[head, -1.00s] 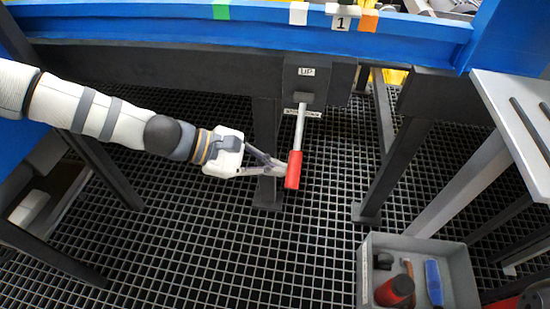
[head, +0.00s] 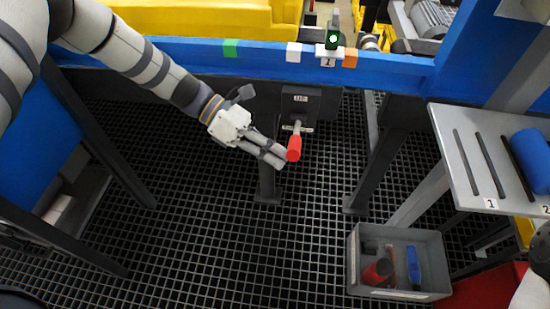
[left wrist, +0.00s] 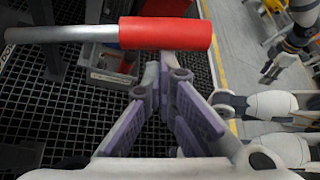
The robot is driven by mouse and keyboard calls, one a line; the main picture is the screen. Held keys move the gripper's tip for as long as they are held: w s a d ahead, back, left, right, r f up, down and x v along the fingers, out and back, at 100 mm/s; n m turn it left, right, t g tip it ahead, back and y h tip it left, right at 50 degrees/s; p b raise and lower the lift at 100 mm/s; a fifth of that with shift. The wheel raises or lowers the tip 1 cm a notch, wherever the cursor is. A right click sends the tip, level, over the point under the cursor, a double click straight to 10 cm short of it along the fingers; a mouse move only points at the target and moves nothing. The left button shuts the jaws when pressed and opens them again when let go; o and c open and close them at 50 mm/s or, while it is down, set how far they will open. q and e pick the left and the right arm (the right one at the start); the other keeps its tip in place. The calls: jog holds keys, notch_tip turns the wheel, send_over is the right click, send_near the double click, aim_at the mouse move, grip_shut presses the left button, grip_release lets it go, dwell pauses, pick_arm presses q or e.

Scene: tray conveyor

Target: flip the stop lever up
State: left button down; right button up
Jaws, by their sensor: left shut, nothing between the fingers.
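The stop lever has a red handle (head: 294,148) on a short-looking metal rod, coming out of a dark box (head: 311,104) marked UP under the blue conveyor rail. The rod is foreshortened and the handle points out toward the head camera. My left gripper (head: 282,160) is shut and empty, with its fingertips close against the left and lower side of the handle. In the left wrist view, the handle (left wrist: 165,33) lies across just beyond the fingertips (left wrist: 170,68). Whether they touch is unclear. What seems to be my right gripper shows small (left wrist: 268,72); its fingers are unclear.
A grey bin (head: 400,293) with a red item and tools stands on the grid floor at the lower right. A grey table (head: 462,165) with slots and a blue cylinder is at the right. The blue rail (head: 190,58) runs above, and dark legs (head: 372,190) stand nearby.

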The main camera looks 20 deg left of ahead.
pick_arm(q)
jog(key=shift+w+a+r+n, duration=0.15)
jog(key=shift+w+r, duration=0.1)
jog(key=shift+r, duration=0.4)
jog(key=shift+w+d+r+n, duration=0.1)
jog(key=shift+w+r+n, duration=0.1)
jog(key=shift+r, duration=0.45)
jog(key=shift+p, duration=0.3)
jog(key=s+a+b, duration=0.1)
jog(key=s+a, duration=0.1)
jog(key=a, duration=0.7)
jog(key=shift+a+r, duration=0.2)
jog(key=shift+r, duration=0.25)
